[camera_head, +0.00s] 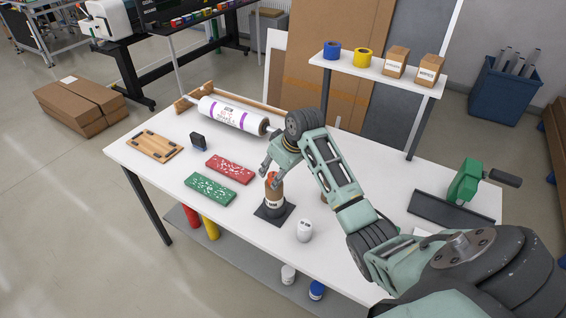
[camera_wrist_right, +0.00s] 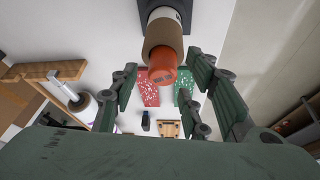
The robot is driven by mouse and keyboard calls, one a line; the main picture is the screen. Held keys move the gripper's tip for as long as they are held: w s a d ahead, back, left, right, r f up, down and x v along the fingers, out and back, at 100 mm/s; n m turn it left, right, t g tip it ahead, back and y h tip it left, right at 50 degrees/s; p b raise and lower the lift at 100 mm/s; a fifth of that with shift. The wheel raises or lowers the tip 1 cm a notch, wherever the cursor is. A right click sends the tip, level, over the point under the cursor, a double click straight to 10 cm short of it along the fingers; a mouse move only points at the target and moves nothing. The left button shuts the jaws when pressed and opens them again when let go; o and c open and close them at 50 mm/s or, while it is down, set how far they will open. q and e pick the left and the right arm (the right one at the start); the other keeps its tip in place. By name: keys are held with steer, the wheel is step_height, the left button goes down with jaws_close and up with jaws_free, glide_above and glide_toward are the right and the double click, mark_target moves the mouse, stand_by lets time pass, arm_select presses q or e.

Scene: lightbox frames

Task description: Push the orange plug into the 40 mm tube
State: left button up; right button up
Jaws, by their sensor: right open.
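The cardboard tube (camera_head: 273,197), brown with a white label, stands upright on a dark square base (camera_head: 262,214) on the white table. The orange plug (camera_head: 272,178) sits at its top end, partly hidden by my fingers in the head view. In the right wrist view the orange plug (camera_wrist_right: 163,66) sticks out of the brown tube (camera_wrist_right: 162,38). My right gripper (camera_head: 271,176) is at the tube's top. Its fingers are open, one on each side of the plug, with gaps visible in the wrist view. My left gripper is not in view.
Left of the tube lie a red tray (camera_head: 230,169) and a green tray (camera_head: 210,188) with small white pieces. A wrapped roll (camera_head: 233,116) lies at the back. The table's front left is clear.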

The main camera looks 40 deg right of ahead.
steer(key=b+v, duration=0.2)
steer(key=v, duration=0.7)
steer(key=shift+s+r+b, duration=0.15)
steer(key=shift+r+b, duration=0.25)
